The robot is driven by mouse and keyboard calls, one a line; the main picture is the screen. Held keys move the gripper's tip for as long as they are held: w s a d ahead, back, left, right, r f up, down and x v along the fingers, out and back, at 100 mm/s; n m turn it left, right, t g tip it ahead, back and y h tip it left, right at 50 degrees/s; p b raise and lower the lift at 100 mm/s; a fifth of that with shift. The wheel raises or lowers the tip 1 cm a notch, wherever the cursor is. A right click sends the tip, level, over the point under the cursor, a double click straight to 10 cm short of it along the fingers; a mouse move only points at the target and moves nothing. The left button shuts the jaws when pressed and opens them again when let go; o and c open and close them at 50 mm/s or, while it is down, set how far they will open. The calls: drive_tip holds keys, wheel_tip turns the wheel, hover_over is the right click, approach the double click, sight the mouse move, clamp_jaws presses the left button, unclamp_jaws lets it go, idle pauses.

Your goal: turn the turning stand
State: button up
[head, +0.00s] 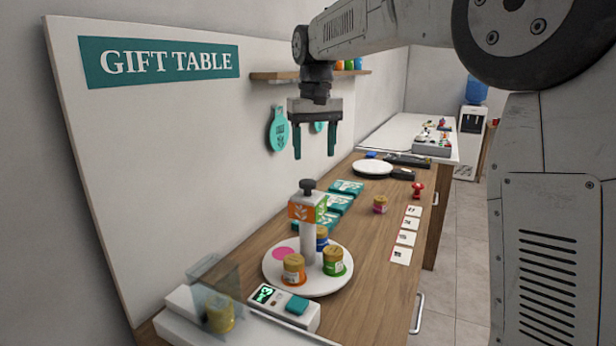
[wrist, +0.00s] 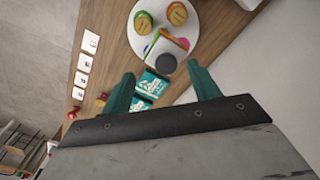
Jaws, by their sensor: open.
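The turning stand is a round white plate (head: 268,280) on the wooden counter, with a white centre column (head: 307,241) topped by a dark knob (head: 307,185). The column carries orange and green leaf panels. An orange-labelled jar (head: 293,269), a green-labelled jar (head: 333,262) and a blue-labelled jar (head: 322,238) stand on the plate. My gripper (head: 315,155) is open and empty, above and behind the stand. In the wrist view the plate (wrist: 206,28) and knob (wrist: 166,63) show beyond my fingertips (wrist: 162,77), apart from them.
A small device with a green display (head: 264,294) and a clear-shielded jar (head: 219,312) stand in front of the plate. Teal packets (head: 346,187), a loose jar (head: 380,204), a red mushroom-shaped piece (head: 418,190) and white cards (head: 404,238) lie behind and right. A shelf (head: 275,75) hangs on the wall.

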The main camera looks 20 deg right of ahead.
sight(308, 181)
drive_tip(key=w, duration=0.3)
drive_tip(key=shift+a+f, duration=0.2)
drive_tip(key=shift+f, duration=0.1)
drive_tip(key=shift+w+f, duration=0.15)
drive_tip(key=shift+f, duration=0.05)
wheel_tip(308, 181, down, 7)
drive_tip(key=shift+f, duration=0.2)
clamp_jaws()
